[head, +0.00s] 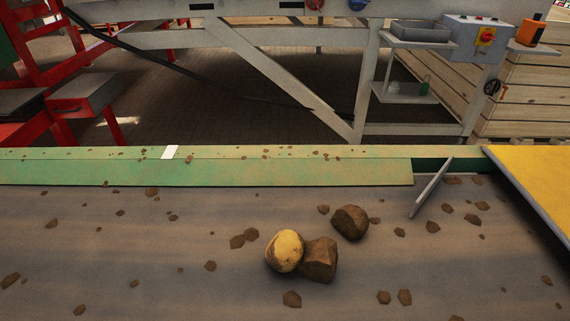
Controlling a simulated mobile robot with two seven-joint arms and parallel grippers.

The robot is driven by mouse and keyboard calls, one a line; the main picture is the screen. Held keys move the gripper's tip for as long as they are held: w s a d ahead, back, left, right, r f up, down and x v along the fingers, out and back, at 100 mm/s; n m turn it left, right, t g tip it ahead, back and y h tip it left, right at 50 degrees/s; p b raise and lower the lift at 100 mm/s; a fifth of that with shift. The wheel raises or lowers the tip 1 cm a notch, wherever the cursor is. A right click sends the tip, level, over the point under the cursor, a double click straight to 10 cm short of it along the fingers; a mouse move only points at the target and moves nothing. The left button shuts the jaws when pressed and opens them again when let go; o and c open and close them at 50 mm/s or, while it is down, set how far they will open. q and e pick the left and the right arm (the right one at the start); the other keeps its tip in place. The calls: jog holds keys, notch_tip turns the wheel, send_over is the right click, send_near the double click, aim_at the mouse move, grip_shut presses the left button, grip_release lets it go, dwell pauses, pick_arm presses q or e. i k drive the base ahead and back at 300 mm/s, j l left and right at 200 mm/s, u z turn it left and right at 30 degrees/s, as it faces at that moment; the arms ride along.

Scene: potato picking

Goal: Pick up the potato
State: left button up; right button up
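A second brown clod (350,222) lies just behind and to the right, apart from the potato. Neither of my grippers is in view.
Small dirt crumbs are scattered over the belt. A green side rail (220,172) runs along its far edge. A thin grey plate (431,188) stands tilted at the right, near a yellow panel (540,185). The belt's left part holds only crumbs.

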aim_at(285, 252)
jog(key=z, duration=3.75)
jog(key=u, duration=3.75)
jog(key=i+j+z, duration=0.2)
jog(key=j+z, duration=0.75)
jog(key=j, duration=0.15)
jog(key=j+z, duration=0.45)
jog(key=j, duration=0.15)
jog(key=j+z, duration=0.45)
jog(key=j, duration=0.15)
jog(key=k, duration=0.05)
